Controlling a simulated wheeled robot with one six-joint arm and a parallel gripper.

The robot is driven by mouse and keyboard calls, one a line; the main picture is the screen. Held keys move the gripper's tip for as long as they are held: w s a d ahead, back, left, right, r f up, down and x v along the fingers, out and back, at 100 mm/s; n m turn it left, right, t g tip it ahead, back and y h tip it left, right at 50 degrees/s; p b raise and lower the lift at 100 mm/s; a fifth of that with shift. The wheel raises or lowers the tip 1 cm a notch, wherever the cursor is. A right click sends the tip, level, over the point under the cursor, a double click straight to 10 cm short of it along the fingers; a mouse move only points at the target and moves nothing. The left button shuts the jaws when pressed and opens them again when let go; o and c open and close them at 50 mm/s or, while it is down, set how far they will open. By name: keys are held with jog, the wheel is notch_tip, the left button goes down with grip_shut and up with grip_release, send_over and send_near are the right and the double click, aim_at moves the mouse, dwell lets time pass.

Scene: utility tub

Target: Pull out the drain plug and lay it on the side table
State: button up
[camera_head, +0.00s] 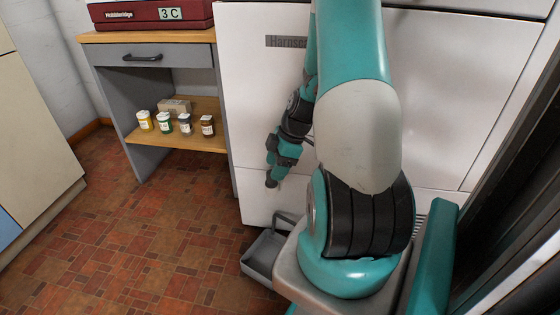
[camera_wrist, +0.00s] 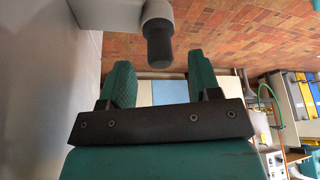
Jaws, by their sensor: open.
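The drain plug (camera_wrist: 158,52) is a dark grey cylinder on a lighter grey stub at the top of the wrist view. It shows small in the head view (camera_head: 271,182), low in front of the white tub (camera_head: 262,110). My gripper (camera_wrist: 152,72) is open, its two teal fingers apart. In the wrist view the plug's end appears between the fingertips; whether it touches either finger I cannot tell. In the head view my gripper (camera_head: 274,162) is just above the plug. The side table (camera_head: 190,36), with a wooden top and grey drawer, stands left of the tub.
Several small jars (camera_head: 165,122) and a box (camera_head: 175,105) stand on the lower shelf (camera_head: 205,140). A grey tray (camera_head: 262,258) lies on the floor by the tub. The tiled floor at left is clear.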

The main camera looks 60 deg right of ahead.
jog(key=shift+b+x, duration=0.7)
jog(key=shift+x, duration=1.15)
jog(key=c, duration=0.9)
jog(key=shift+o, duration=0.2)
jog(key=shift+r, duration=0.1)
jog(key=shift+r, duration=0.1)
jog(key=shift+r+p, duration=2.25)
